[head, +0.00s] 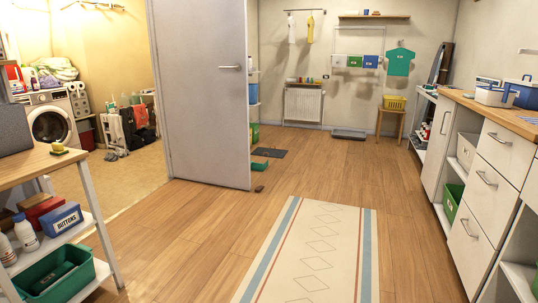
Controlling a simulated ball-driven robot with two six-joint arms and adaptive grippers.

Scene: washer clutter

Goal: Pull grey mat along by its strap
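A flat dark grey mat (269,152) lies on the wooden floor just past the free edge of the open door. Farther back, a lighter grey flat slab (348,134) lies on the floor to the right of the radiator. It is too small to tell whether this is a mat or something else. I cannot make out a strap on either one. A small brown object (259,189) lies on the floor by the bottom of the door. Neither of my grippers is in view.
A grey door (199,90) stands open at left centre. A patterned cream rug (316,250) covers the floor in front. A wooden table (45,160) stands at left; white drawers (484,183) line the right. Wooden floor between rug and right cabinets is clear.

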